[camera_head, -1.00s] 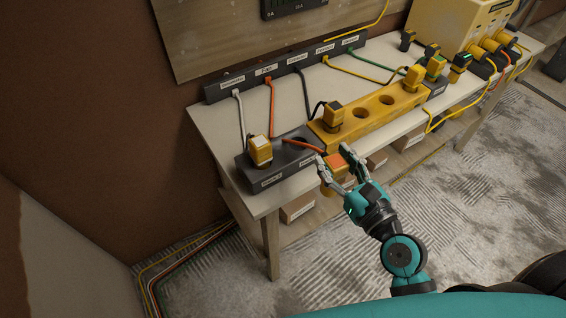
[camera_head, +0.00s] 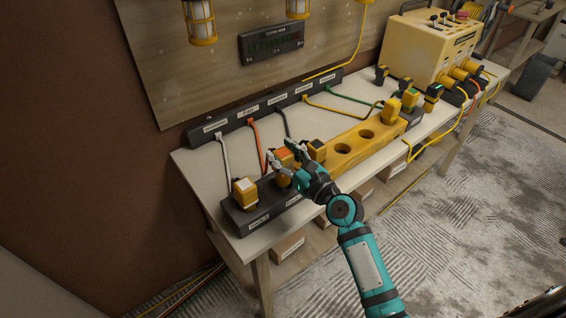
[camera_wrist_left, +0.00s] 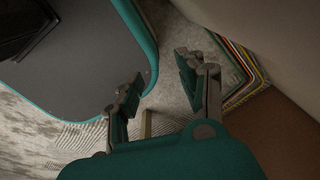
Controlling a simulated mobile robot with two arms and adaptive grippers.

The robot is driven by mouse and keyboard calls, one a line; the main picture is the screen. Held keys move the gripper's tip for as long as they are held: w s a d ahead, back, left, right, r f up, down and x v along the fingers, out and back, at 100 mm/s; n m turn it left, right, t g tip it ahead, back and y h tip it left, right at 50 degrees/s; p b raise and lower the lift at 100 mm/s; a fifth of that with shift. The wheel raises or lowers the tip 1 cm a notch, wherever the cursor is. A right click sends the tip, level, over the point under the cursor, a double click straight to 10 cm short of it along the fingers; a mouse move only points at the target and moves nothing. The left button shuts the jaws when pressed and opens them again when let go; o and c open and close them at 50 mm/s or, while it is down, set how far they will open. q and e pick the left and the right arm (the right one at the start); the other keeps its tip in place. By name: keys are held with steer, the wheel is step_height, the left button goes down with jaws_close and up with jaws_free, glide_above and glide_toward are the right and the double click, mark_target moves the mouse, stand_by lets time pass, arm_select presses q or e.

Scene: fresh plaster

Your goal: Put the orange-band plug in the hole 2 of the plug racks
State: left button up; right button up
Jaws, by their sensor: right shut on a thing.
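My right gripper (camera_head: 289,160) is shut on the orange-band plug (camera_head: 282,156), a yellow plug with an orange top. It holds the plug over the right part of the near dark plug rack (camera_head: 262,221). The fingers and plug cover the hole there, and I cannot tell whether the plug's lower end is in it. A white-topped yellow plug (camera_head: 244,191) stands upright in the left part of the same rack. My left gripper (camera_wrist_left: 158,87) is open and empty in the left wrist view, over the floor and away from the table.
The long yellow rack (camera_head: 357,141) holds a dark-topped plug (camera_head: 317,150) and a yellow plug (camera_head: 391,111), with two empty holes between. A labelled power strip (camera_head: 268,107) with cables runs along the back. A yellow machine (camera_head: 427,47) stands at the right.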

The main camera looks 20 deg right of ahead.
step_height(320, 180, down, 3)
steer(key=shift+s+r+b, duration=0.1)
steer(key=shift+b, duration=0.4)
steer(key=shift+f, duration=0.35)
steer(key=o, duration=1.3)
steer(key=shift+c, duration=0.2)
arm_select(q)
steer(key=shift+w+d+f, duration=0.5)
steer(key=shift+f, duration=0.15)
